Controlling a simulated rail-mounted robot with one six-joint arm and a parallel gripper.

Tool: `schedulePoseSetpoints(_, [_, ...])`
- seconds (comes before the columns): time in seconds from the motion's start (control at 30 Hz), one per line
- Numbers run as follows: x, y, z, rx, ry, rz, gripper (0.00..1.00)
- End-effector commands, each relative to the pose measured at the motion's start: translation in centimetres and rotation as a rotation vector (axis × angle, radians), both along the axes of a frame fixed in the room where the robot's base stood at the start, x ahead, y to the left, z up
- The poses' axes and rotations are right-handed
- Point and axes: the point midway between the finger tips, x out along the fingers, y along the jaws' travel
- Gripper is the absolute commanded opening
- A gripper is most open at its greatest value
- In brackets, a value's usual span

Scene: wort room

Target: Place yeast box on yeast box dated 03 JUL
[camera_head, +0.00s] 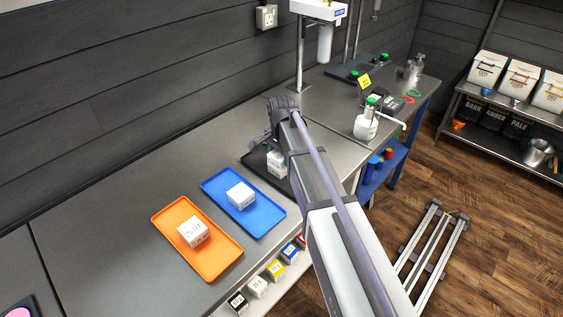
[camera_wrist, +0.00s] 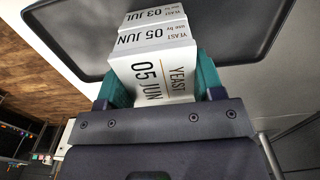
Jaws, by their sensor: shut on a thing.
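My gripper (camera_wrist: 160,82) is shut on a white yeast box (camera_wrist: 152,78) marked 05 JUN, with a teal finger on each side of it. Just beyond that box in the wrist view is the white yeast box marked 03 JUL (camera_wrist: 152,15), partly covered by the held one. The two look in line and very close; I cannot tell whether they touch. A dark tray (camera_wrist: 75,45) lies around them.
A blue tray (camera_head: 269,221) with one white box (camera_head: 240,195) and an orange tray (camera_head: 217,264) with another (camera_head: 193,232) lie to the left on the steel counter (camera_head: 130,200). Several small boxes (camera_head: 258,287) stand below the front edge. A white bottle (camera_head: 366,126) stands to the right.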

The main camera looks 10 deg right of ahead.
Motion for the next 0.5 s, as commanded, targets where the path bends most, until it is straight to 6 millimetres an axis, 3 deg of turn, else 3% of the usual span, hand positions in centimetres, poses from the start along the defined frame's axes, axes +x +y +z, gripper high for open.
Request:
schedulePoseSetpoints(0.27, [-0.01,0.0,-0.23,0.0,0.0,0.0,0.36])
schedulePoseSetpoints(0.3, [-0.01,0.0,-0.08,0.0,0.0,0.0,0.64])
schedulePoseSetpoints(0.5, [-0.02,0.0,-0.04,0.0,0.0,0.0,0.83])
